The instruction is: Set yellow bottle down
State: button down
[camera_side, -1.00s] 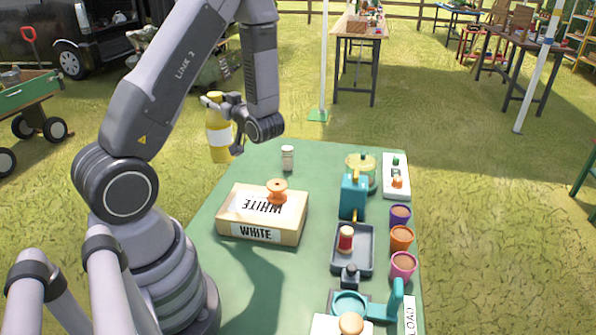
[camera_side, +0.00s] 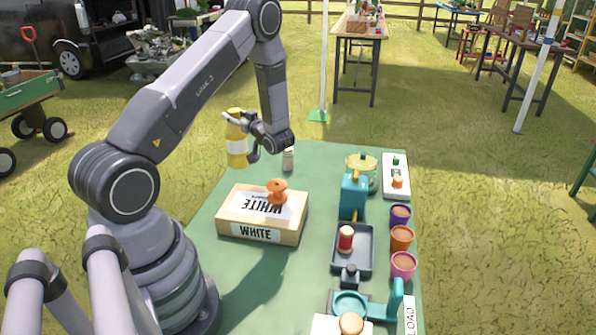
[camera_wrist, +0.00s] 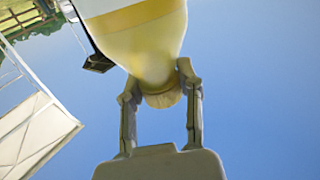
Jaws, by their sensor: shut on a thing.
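The yellow bottle (camera_side: 236,140) with a white label band is held upright in the air in the side view, above the left edge of the green table (camera_side: 320,160). My gripper (camera_side: 251,138) is shut on it from the right. In the wrist view the bottle (camera_wrist: 150,40) fills the top middle, its narrow end between the two fingers of my gripper (camera_wrist: 161,92). The bottle's underside is clear of any surface in the side view.
A grey tray (camera_side: 352,262), teal grinder (camera_side: 353,195) and coloured cups (camera_side: 402,238) stand to the right.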

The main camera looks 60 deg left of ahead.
notch_tip(320, 180, down, 7)
jog(key=w+a, duration=0.2)
jog(key=shift+w+a, duration=0.15)
jog(key=shift+a, duration=0.15)
jog(key=shift+f, duration=0.15)
jog(key=c, duration=0.7)
grip_release()
jog(key=shift+f, duration=0.1)
